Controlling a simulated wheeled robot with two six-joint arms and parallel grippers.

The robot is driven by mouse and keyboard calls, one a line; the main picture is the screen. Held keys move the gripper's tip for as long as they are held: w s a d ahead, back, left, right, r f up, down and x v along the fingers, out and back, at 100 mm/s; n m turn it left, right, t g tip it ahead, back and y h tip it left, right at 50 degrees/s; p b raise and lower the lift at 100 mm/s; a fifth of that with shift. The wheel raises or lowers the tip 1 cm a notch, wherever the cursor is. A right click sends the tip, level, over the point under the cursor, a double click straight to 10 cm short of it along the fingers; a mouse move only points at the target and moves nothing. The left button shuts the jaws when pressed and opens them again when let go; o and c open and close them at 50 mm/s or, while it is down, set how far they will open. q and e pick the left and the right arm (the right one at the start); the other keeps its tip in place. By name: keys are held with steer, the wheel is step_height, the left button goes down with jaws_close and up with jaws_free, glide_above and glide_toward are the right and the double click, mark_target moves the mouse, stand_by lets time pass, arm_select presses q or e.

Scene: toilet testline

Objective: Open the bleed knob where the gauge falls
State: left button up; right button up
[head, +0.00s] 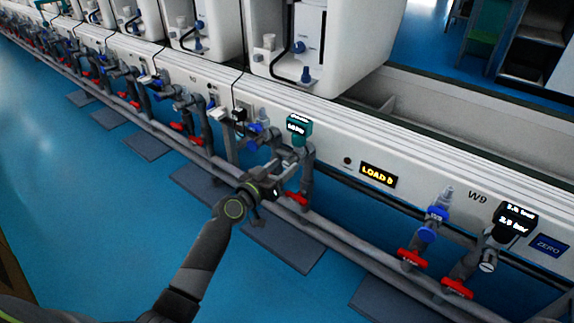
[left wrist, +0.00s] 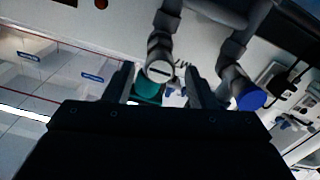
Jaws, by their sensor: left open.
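My left gripper (head: 282,173) is open in front of the pipes under the teal gauge (head: 299,129). In the left wrist view, its two fingers (left wrist: 159,88) stand apart on either side of a grey round bleed knob (left wrist: 159,71) with a dark slot. I cannot tell whether they touch it. The teal gauge (left wrist: 148,91) shows partly behind the knob; its small reading is not legible to me. A black gauge (head: 515,219) at the right reads about 2 bar in two lines, and a similar slotted grey knob (head: 488,267) sits below it. My right gripper is out of view.
Red handles (head: 412,258) and blue valves (head: 437,214) line the pipes along the white bench wall. A yellow-lettered "LOAD" display (head: 378,175) and a blue ZERO plate (head: 548,245) are on the wall. A long grey pipe (head: 345,237) runs low.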

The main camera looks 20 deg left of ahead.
arm_select(q)
steer(key=shift+x, duration=1.4)
steer(key=shift+c, duration=0.2)
steer(key=c, duration=0.9)
